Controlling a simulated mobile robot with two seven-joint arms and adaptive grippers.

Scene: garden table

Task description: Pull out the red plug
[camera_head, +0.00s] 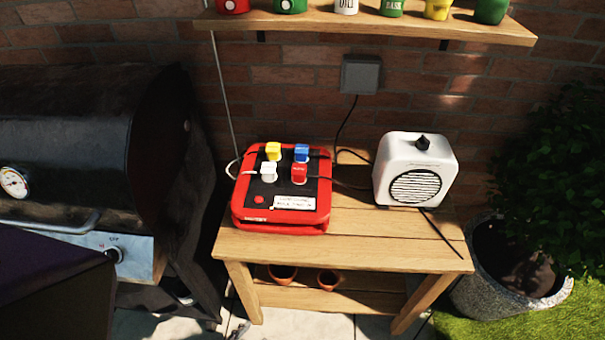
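A red plug (299,174) stands upright in the black top of a red power box (240,214) on the wooden table. A dark cable runs from it to the right. A yellow plug (273,151), a blue plug (302,152) and a white plug (268,173) stand close around it in the same box. A red round button (259,199) and a white label (295,203) are on the front part of the box top. Neither of my grippers shows in the head view.
A white speaker (417,168) stands on the table (345,242) at right. A dark grill (80,130) is at left, a potted bush (520,290) at right. A shelf (330,24) with several pots hangs above. The table front is mostly clear.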

